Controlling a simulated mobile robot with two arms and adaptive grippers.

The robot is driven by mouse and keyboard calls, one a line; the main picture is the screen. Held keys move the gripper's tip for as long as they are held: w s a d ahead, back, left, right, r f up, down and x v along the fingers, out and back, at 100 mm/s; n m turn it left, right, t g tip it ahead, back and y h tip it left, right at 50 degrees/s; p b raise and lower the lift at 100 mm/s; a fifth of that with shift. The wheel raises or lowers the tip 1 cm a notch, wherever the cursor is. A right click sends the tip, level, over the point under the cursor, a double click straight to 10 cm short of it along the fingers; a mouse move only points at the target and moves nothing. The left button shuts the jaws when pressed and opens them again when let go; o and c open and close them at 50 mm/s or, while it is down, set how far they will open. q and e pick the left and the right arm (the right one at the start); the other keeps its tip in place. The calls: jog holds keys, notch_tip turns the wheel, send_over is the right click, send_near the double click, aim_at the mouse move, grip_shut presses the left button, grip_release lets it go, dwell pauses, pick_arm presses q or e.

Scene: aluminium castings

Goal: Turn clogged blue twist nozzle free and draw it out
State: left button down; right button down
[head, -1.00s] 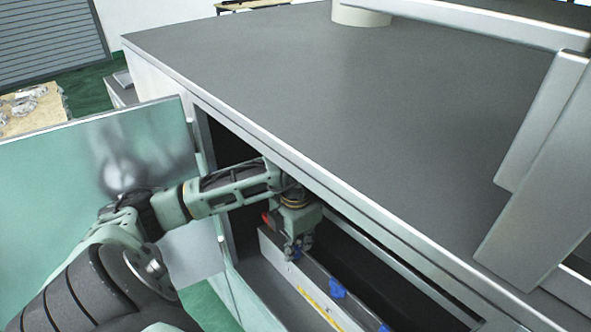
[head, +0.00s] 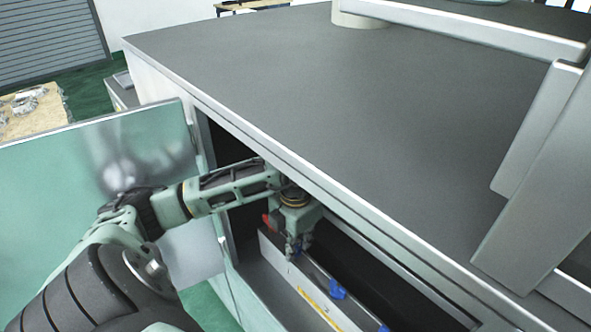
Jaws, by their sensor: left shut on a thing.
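My left gripper (head: 297,245) reaches in through the open cabinet front and points down at a long light bar (head: 310,286) inside. It is shut on a blue twist nozzle (head: 296,251), of which only a small blue bit shows between the fingers. I cannot tell whether this nozzle is still seated in the bar. Another blue nozzle (head: 337,289) sits farther along the bar, and part of one more (head: 384,328) shows at the bottom edge. My right gripper is not in view.
The cabinet top (head: 330,110) overhangs the opening, close above my left wrist. An open door (head: 95,165) stands left, beside my arm. A red part (head: 266,219) lies just left of the gripper. A yellow label (head: 314,305) is on the bar.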

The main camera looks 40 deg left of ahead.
aim_at(296, 244)
pick_arm(q)
jog(key=shift+r+p, duration=0.5)
jog(key=shift+r, duration=0.4)
jog(key=shift+r+p, duration=1.2)
jog(key=shift+r, duration=0.95)
jog(key=shift+s+f, duration=0.1)
